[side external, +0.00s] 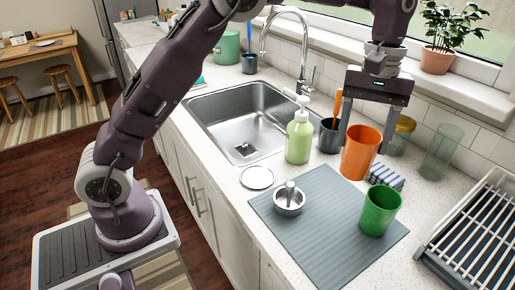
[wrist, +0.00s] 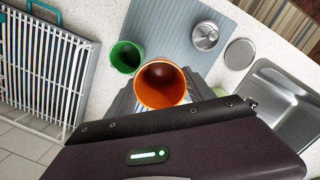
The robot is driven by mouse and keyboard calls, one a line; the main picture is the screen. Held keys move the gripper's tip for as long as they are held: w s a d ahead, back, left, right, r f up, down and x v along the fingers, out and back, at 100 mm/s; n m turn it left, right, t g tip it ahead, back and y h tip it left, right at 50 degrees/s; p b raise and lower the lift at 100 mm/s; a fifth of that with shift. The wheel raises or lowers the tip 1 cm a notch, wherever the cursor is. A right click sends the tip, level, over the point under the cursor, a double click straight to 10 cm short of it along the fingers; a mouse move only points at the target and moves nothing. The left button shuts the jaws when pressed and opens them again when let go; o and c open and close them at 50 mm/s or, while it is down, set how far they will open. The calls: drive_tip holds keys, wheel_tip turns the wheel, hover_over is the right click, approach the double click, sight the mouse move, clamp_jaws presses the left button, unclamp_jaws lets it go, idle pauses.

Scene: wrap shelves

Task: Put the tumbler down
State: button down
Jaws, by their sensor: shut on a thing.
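An orange tumbler (side external: 361,154) stands upright between the fingers of my gripper (side external: 366,135), which is shut on it. In the wrist view the tumbler (wrist: 161,86) shows its open, empty-looking mouth, with my gripper (wrist: 160,97) around it. It is by the back edge of the grey ribbed mat (side external: 325,235); I cannot tell whether its base touches the surface. A green tumbler (side external: 380,211) stands upright on the mat, in front of the orange one and apart from it; it also shows in the wrist view (wrist: 126,57).
A metal strainer (side external: 289,200) sits on the mat. A striped cloth (side external: 384,177), a yellowish glass (side external: 402,137) and a clear glass (side external: 441,152) stand close behind. A soap bottle (side external: 299,138) and dark cup (side external: 329,136) are left; a dish rack (side external: 475,240) is right. The mat's middle is bare.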

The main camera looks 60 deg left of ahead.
drive_tip(key=s+a+f+n, duration=0.1)
drive_tip(key=s+a+f, duration=0.2)
drive_tip(key=a, duration=1)
drive_tip(key=s+a+f+n, duration=0.2)
drive_tip(key=s+a, duration=0.1)
drive_tip(key=a, duration=1)
drive_tip(key=a+f+n+t, duration=0.2)
drive_tip(key=a+f+n, duration=0.95)
drive_tip(key=n, duration=0.65)
drive_tip(key=shift+n, duration=0.5)
wheel_tip(320, 180, down, 11)
drive_tip(key=shift+d+r, duration=0.15)
drive_tip(key=shift+r, duration=0.05)
drive_tip(key=shift+w, duration=0.1)
